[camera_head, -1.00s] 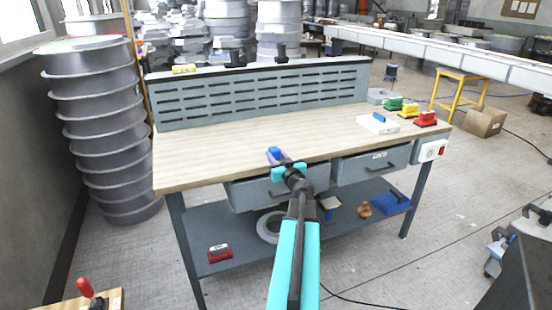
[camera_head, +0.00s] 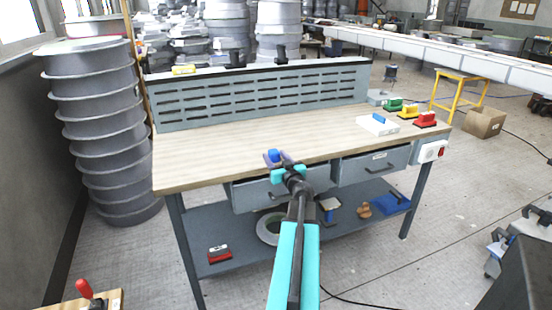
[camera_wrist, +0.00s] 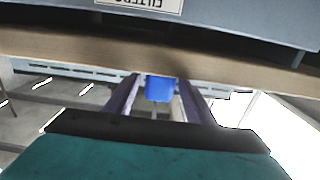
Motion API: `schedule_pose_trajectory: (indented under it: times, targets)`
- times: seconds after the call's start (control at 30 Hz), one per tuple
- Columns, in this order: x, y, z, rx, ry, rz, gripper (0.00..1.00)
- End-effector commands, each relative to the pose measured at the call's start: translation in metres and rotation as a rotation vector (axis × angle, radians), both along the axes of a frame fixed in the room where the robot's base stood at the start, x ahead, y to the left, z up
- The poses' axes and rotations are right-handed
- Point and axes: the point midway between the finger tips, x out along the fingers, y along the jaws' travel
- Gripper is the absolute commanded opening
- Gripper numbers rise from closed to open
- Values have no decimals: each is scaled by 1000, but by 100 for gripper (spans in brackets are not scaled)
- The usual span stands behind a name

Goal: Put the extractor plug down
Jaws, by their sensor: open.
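The extractor plug appears as a small blue piece (camera_head: 273,155) at the front edge of the wooden workbench top (camera_head: 220,160). My gripper (camera_head: 279,158) is over that edge, with its purple-grey fingers spread to either side of the plug. In the wrist view the blue plug (camera_wrist: 160,88) shows between the two open fingers (camera_wrist: 160,100), against the bench edge (camera_wrist: 70,48). The plug's lower part is hidden, and I cannot tell whether a finger touches it.
A white box with a blue handle (camera_head: 378,125) and green (camera_head: 393,104), yellow (camera_head: 408,111) and red (camera_head: 426,119) handled blocks stand at the bench's right end. A slotted back panel (camera_head: 260,95) runs behind. The top's left and middle are clear.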

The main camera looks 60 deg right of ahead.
Motion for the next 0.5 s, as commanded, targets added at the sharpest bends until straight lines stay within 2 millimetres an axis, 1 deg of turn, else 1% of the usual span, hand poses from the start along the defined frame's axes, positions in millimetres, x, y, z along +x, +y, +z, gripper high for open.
schedule_pose_trajectory:
  times: [0.1,0.27,0.5]
  targets:
    - [0,0,3,0,0,0,49]
    - [-9,7,3,1,-1,-1,49]
    - [-28,21,3,0,0,-1,49]
